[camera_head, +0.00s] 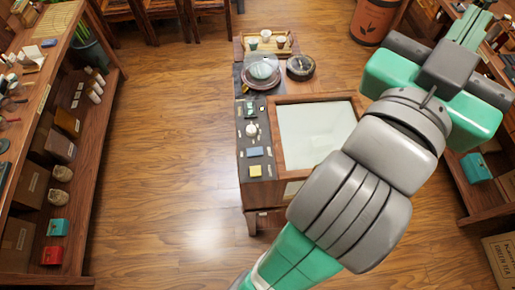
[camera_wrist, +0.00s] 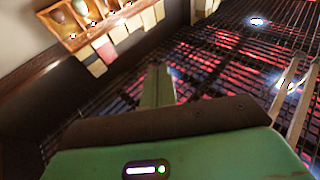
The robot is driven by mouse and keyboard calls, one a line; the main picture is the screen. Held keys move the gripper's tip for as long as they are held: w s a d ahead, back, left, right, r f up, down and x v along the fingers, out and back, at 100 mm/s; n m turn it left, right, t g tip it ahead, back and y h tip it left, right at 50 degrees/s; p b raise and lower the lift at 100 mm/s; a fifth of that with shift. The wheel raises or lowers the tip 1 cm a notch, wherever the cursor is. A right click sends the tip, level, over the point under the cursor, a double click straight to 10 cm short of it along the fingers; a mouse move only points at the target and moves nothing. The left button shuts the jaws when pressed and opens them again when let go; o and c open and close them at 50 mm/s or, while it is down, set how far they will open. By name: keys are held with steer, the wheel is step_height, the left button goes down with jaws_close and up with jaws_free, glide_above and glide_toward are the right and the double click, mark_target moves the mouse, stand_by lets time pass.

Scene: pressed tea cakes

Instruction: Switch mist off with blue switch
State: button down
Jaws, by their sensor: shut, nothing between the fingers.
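The blue switch (camera_head: 255,151) is a flat blue block on the dark control panel (camera_head: 244,178) along the left side of the wooden cabinet (camera_head: 278,165). The cabinet's pale, whitish glass top (camera_head: 318,135) lies right of the panel. A yellow block (camera_head: 255,171) sits just in front of the blue switch. My gripper (camera_head: 474,24) is far to the upper right, well away from the panel. In the wrist view its green fingers (camera_wrist: 158,80) are together and empty. The blue switch is not visible in that view.
A glass-domed dish (camera_head: 262,70), a dark round pot (camera_head: 300,66) and a tray with cups (camera_head: 266,41) stand behind the cabinet. Shelves (camera_head: 95,110) line the left. The wrist view shows a dark slatted surface (camera_wrist: 225,70) with red patches. Floor left of the cabinet is clear.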

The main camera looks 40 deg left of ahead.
steer(key=w+a+f+n+g+y+b, duration=0.15)
steer(key=w+a+f+g, duration=0.5)
steer(key=f, duration=0.65)
steer(key=n+g+h+b, duration=0.35)
steer(key=n+g, duration=0.35)
steer(key=g, duration=0.7)
glide_above(259, 152)
steer(key=s+a, duration=0.1)
step_height(259, 152, down, 31)
steer(key=shift+s+a+p, duration=0.2)
steer(key=shift+p, duration=0.25)
steer(key=f, duration=0.4)
steer(key=w+f, duration=0.1)
steer(key=f, duration=0.4)
steer(key=d+f, duration=0.1)
steer(key=f, duration=0.4)
steer(key=shift+w+d, duration=0.1)
steer(key=shift+w, duration=0.05)
